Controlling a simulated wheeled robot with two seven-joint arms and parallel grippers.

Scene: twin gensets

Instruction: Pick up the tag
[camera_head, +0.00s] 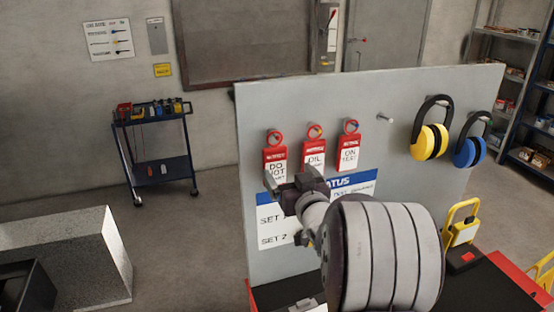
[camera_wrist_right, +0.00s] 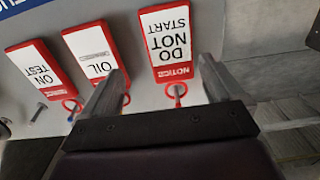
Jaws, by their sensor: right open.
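Three red-framed tags hang from pegs on a grey board (camera_head: 420,100). They are the DO NOT START tag (camera_head: 275,158), the OIL tag (camera_head: 313,158) and the ON TEST tag (camera_head: 350,156). My right gripper (camera_head: 291,181) is open and empty in front of the lower edges of the first two. In the right wrist view the tags appear upside down. The DO NOT START tag (camera_wrist_right: 168,42) shows between my fingers (camera_wrist_right: 160,85), apart from them. The left finger overlaps the OIL tag (camera_wrist_right: 96,50); the ON TEST tag (camera_wrist_right: 40,72) is farther left. My left gripper is out of view.
A status panel (camera_head: 355,186) on the board is partly hidden by my right arm. Yellow (camera_head: 429,142) and blue (camera_head: 467,152) ear muffs hang at right. A yellow item (camera_head: 462,232) stands at lower right. A tool cart (camera_head: 155,145) is by the wall.

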